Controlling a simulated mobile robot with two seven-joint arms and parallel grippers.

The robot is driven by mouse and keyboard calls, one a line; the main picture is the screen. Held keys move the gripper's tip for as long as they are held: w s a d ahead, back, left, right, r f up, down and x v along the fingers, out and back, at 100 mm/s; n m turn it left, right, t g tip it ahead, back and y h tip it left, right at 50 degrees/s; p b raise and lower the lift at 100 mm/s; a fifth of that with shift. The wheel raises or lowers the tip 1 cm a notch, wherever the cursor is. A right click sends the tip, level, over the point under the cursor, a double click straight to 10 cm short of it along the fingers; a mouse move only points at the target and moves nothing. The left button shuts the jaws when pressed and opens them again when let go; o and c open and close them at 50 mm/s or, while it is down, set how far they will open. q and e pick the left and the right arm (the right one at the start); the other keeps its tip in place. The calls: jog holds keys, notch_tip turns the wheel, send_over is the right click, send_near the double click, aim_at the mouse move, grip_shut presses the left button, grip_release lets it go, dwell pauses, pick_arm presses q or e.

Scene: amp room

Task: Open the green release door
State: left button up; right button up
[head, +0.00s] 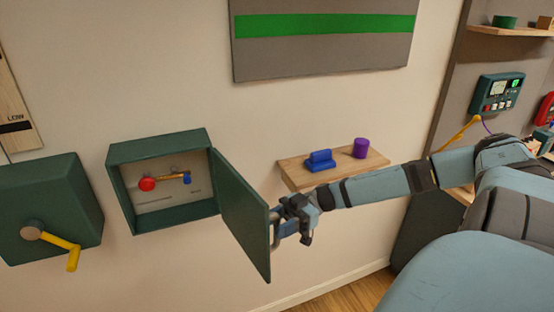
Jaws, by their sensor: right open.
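The green release door (243,215) is hinged on the right side of a green wall box (156,144) and stands swung well open, out from the wall. Inside the box I see a lever with a red ball (147,184) on its left end and a blue end (187,178) on its right. My right gripper (279,228) is at the door's outer edge, by a grey handle (274,229). Its jaws are open; whether they still touch the handle is hard to tell. My left gripper is not in view.
Left of the box is another green box (50,210) with a yellow crank (60,243). A wooden shelf (300,172) holds a blue object (320,160) and a purple cylinder (361,148), close above my right forearm. A grey panel with a green stripe (325,25) hangs above.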

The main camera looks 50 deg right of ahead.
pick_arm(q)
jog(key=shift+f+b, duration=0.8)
pick_arm(e)
jog(key=v, duration=1.4)
jog(key=shift+a+r, duration=0.1)
